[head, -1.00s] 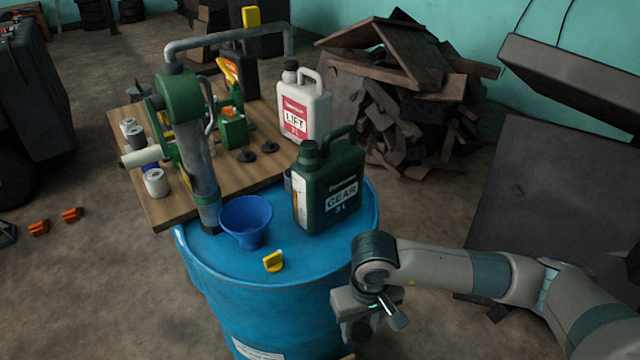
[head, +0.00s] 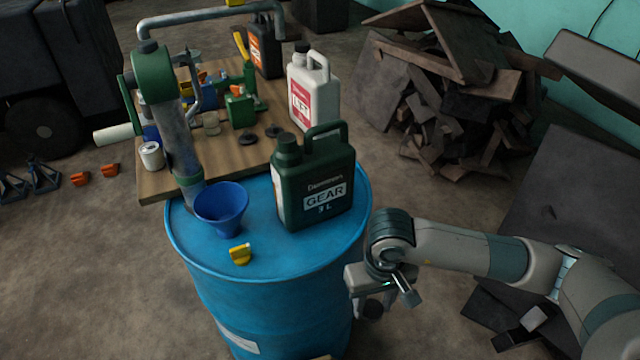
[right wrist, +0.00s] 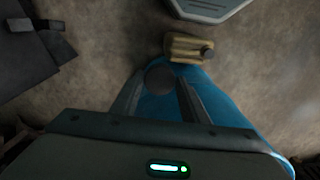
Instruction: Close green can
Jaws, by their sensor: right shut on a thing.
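The green can (head: 315,190), labelled GEAR, stands upright on top of the blue drum (head: 255,265). Its short neck (head: 287,148) is at its upper left and its handle at the upper right. I cannot tell whether the neck is capped. My right gripper (head: 374,306) points down beside the drum's right side, lower than the can and to its right. It is shut on a small dark round cap (right wrist: 158,77), which shows between the fingertips in the right wrist view. My left gripper is not in view.
A blue funnel (head: 221,206) and a small yellow piece (head: 240,254) are on the drum, left of the can. A hand pump (head: 165,110) rises behind the funnel. A white can (head: 313,95) stands behind, near the wooden board (head: 160,185). A scrap pile (head: 450,90) is at the back right.

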